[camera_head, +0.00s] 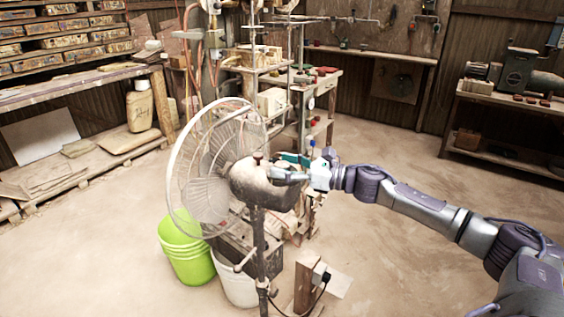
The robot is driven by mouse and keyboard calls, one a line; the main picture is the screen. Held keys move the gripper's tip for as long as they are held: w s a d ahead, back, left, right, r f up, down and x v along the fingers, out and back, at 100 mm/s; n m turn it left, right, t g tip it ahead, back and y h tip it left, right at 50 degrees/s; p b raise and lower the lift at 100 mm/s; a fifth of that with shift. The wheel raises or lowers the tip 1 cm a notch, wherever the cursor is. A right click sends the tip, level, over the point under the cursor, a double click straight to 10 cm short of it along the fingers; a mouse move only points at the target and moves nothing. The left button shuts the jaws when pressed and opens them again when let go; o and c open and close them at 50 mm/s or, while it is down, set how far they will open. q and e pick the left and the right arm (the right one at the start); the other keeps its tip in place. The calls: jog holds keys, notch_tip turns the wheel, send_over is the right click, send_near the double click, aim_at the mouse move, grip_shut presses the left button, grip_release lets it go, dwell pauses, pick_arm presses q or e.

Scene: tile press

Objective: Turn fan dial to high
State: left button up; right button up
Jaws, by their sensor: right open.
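A standing fan (264,187) with a round wire cage (203,165) faces left near the middle of the head view. Its dusty motor housing sits on a dark pole. A small dark red knob (257,156) stands on top of the housing; I cannot tell if it is the dial or how it is set. My right arm comes in from the right, and my right gripper (283,175) is at the housing's right side, just below and right of the knob. It is open; I cannot tell whether its fingers touch the housing. My left gripper is not in view.
A lime green bucket (185,251) and a white bucket (237,287) stand below the fan. A wooden post with an outlet and cable (308,285) is beside the pole. A cluttered workbench (322,88) stands behind. The floor at front left is clear.

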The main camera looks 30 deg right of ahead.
jog(key=shift+w+a, duration=0.2)
jog(key=shift+w, duration=0.05)
jog(key=c, duration=1.2)
jog(key=shift+o, duration=0.2)
